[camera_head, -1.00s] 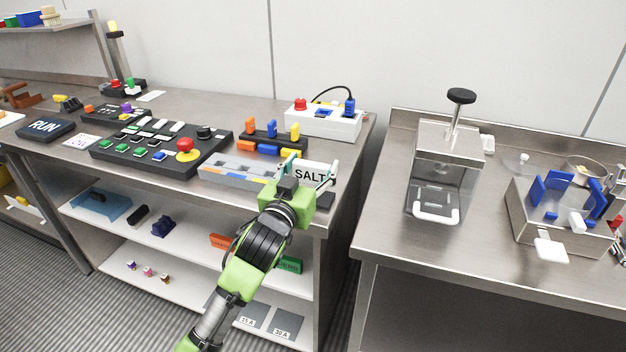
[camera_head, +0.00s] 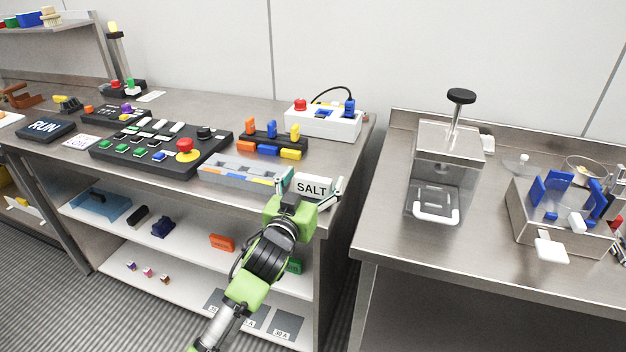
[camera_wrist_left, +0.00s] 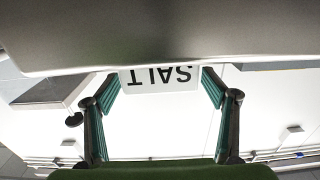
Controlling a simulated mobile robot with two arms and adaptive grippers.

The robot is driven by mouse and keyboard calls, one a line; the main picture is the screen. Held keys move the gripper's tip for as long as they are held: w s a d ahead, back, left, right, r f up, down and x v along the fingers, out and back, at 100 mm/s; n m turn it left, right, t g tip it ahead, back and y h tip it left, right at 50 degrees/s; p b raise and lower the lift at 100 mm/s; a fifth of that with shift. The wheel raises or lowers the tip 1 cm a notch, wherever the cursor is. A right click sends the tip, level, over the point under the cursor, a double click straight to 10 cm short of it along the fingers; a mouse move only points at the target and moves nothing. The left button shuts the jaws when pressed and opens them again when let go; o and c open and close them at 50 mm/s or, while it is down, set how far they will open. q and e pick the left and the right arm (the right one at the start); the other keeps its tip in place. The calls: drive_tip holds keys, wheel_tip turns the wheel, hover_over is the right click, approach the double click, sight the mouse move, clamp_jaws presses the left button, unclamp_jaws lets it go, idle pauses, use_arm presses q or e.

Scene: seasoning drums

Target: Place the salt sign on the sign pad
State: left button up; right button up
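The salt sign (camera_head: 311,187) is a white plate with black "SALT" lettering, at the front right corner of the left workbench. My left gripper (camera_head: 316,190) is on its near side, with one finger at each side edge. In the left wrist view the sign (camera_wrist_left: 160,79) looks upside down between the two green fingertips of my left gripper (camera_wrist_left: 161,82), which meet its edges. The sign pad is hidden behind the sign and gripper, so I cannot tell whether the sign touches it. My right gripper is out of view.
A grey tray with coloured blocks (camera_head: 240,172) lies just left of the sign. A white box with a red button (camera_head: 322,120) stands behind. A gap separates this bench from the right bench (camera_head: 385,215), which holds a metal press (camera_head: 446,160).

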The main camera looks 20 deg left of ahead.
use_arm(q)
drive_tip(key=shift+r, duration=0.2)
drive_tip(key=shift+s, duration=0.2)
drive_tip(key=s+p, duration=0.3)
drive_tip(key=s, duration=0.8)
drive_tip(key=shift+s+a, duration=0.2)
drive_tip(key=shift+s, duration=0.1)
